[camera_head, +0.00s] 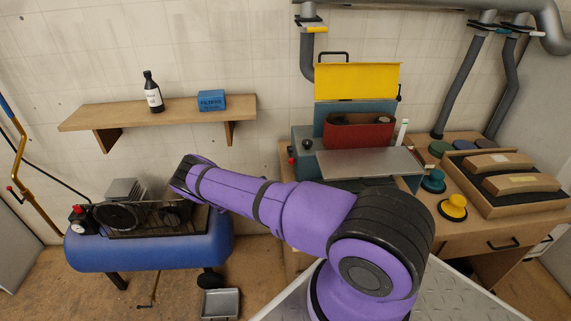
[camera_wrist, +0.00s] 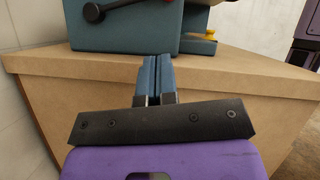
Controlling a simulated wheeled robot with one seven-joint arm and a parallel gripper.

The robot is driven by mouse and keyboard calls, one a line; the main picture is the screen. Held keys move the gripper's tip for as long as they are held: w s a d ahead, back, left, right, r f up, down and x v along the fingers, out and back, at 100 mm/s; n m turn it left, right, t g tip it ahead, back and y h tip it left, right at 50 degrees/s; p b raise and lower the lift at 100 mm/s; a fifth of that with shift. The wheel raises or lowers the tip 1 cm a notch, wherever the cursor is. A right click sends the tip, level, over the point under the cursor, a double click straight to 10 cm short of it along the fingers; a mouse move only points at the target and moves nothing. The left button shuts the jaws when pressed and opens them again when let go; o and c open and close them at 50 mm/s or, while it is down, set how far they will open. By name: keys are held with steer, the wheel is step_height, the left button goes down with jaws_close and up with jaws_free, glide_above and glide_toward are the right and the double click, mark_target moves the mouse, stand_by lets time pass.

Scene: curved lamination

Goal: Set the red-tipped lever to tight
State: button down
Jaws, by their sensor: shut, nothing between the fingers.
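A teal machine (camera_head: 303,140) stands on the wooden bench. On its left side are a small red tip (camera_head: 291,160) and a black knob (camera_head: 307,143). In the wrist view the machine's lower body (camera_wrist: 115,35) carries a dark lever with a round black knob (camera_wrist: 92,12). A bit of red (camera_wrist: 167,1) is cut off at the top edge there; I cannot tell whether it is the lever's tip. My gripper (camera_wrist: 156,60) is shut and empty, its blue fingers side by side in front of the bench edge and below the machine, apart from the lever. The head view does not clearly show my gripper.
The bench edge (camera_wrist: 60,65) lies close ahead of my gripper. A blue compressor (camera_head: 150,250) stands at the left. A shelf (camera_head: 180,112) with a bottle (camera_head: 152,95) and a blue box (camera_head: 212,101) hangs above it.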

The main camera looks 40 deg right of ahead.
mark_target(290, 155)
steer(key=shift+s+d+f+n+t+h, duration=0.15)
steer(key=shift+f+n+h, duration=0.15)
steer(key=shift+f, duration=0.2)
steer(key=shift+s+a+f+n+t+h, duration=0.1)
steer(key=shift+f+n+t+h, duration=0.15)
steer(key=shift+f, duration=0.3)
steer(key=shift+s+d+f+n+t+h, duration=0.1)
steer(key=shift+f+n+h, duration=0.05)
steer(key=shift+f+h, duration=0.3)
steer(key=x, duration=1)
steer(key=shift+s+d, duration=0.1)
steer(key=shift+d, duration=0.05)
steer(key=shift+d+r, duration=0.25)
steer(key=shift+r, duration=0.9)
steer(key=shift+w+d+r, duration=0.2)
steer(key=shift+d+r, duration=0.05)
steer(key=shift+r, duration=0.4)
